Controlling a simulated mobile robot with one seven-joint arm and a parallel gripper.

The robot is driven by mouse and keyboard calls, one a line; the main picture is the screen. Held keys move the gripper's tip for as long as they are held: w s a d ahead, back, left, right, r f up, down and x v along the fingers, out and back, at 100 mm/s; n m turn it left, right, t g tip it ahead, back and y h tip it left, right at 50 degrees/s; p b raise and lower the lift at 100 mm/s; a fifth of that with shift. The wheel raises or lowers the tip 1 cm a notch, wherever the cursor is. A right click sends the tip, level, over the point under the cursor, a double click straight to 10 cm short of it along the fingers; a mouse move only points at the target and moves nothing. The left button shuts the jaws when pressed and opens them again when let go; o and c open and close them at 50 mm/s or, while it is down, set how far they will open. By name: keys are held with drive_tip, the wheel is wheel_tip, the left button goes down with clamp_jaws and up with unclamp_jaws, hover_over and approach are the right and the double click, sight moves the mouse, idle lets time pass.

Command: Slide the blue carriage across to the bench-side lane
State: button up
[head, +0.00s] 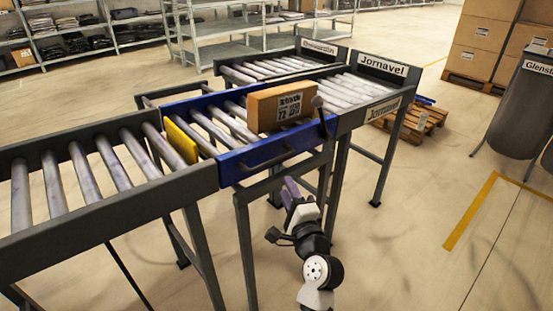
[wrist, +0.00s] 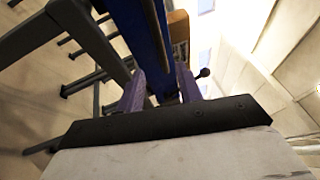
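The blue carriage (head: 193,97) sits on the near part of a dark frame, in line with the roller lane marked Jornavel (head: 352,90). It carries rollers and a brown labelled carton (head: 281,106), with a yellow plate (head: 181,141) at its left end. A handle (head: 268,161) is on its near blue side. My gripper (head: 290,184) has purple fingers that point up, just below and right of the handle. In the wrist view my gripper (wrist: 160,88) has its fingers apart, with blue carriage side (wrist: 160,35) showing between and beyond them. Contact cannot be told.
A second roller lane (head: 268,68), its sign hard to read, lies on the far side. A feed conveyor (head: 85,175) adjoins the carriage at left. A dark lever with a knob (head: 318,102) stands by the carriage's right corner. Frame legs stand near my arm.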

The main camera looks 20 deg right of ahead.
sight(275, 159)
drive_tip(key=w, duration=0.3)
drive_tip(key=w+r+p, duration=0.1)
drive_tip(key=w, duration=0.7)
drive_tip(key=shift+w+d+r, duration=0.15)
drive_tip(key=shift+d+r, duration=0.1)
drive_tip(key=shift+r, duration=0.1)
drive_tip(key=shift+c, duration=0.5)
clamp_jaws()
